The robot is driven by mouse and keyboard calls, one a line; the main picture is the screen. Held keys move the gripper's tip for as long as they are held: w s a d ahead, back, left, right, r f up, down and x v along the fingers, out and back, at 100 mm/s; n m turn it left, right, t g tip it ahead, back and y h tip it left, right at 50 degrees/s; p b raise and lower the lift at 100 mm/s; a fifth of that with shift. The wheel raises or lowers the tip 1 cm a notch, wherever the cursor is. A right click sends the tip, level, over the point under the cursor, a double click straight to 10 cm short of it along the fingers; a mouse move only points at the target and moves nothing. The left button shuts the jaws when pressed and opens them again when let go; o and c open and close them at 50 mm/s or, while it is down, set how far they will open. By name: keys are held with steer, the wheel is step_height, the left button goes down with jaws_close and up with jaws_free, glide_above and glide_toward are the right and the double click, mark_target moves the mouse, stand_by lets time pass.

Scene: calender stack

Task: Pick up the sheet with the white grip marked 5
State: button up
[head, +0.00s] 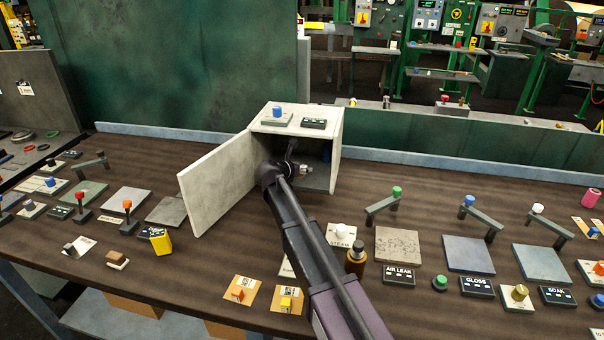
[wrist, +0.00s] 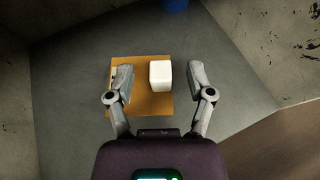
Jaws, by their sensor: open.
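An orange-brown sheet (wrist: 140,104) with a white block grip (wrist: 160,75) lies on the grey floor of the open cabinet. A pale label shows at the sheet's left side, partly hidden by a finger; I cannot read a number on it. My gripper (wrist: 160,84) is open, with one finger on each side of the white grip. The grip is closer to the right finger, and a gap shows on both sides. In the head view my arm reaches into the cabinet (head: 259,155), and the sheet is mostly hidden there.
The cabinet door (head: 218,185) stands open to the left. The cabinet walls (wrist: 270,40) are close around my gripper. A blue thing (wrist: 175,4) shows at the wrist view's top edge. A brown bottle (head: 356,259) stands right of my arm.

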steer(key=shift+w+d+f, duration=0.1)
steer(key=shift+w+d, duration=0.1)
steer(key=shift+w, duration=0.05)
steer(key=shift+c, duration=0.2)
jaws_close()
